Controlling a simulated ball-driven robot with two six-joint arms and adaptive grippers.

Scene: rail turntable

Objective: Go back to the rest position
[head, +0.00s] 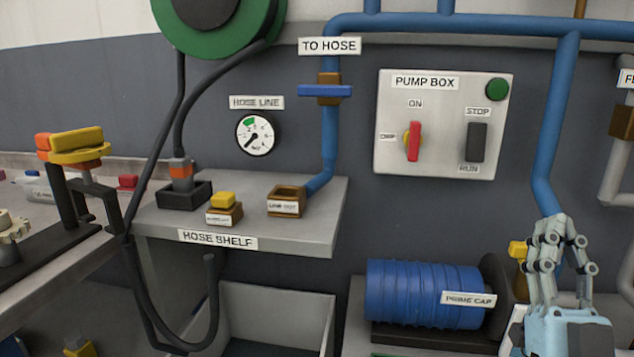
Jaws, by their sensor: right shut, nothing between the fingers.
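My right gripper (556,238) is at the lower right of the head view. Its grey fingers point up and are together, with nothing between them. It is in front of the wall, just right of a yellow-topped brass fitting (519,252) and the dark end of the blue pump (420,293). I cannot tell whether it touches the fitting. My left gripper is not in view.
The hose shelf (310,235) juts out at the middle left, with a hose end in a dark socket (184,194) and a brass line-out block (287,200). The pump box (440,150) and blue pipes (553,120) are on the wall. An open grey bin (285,300) stands below the shelf.

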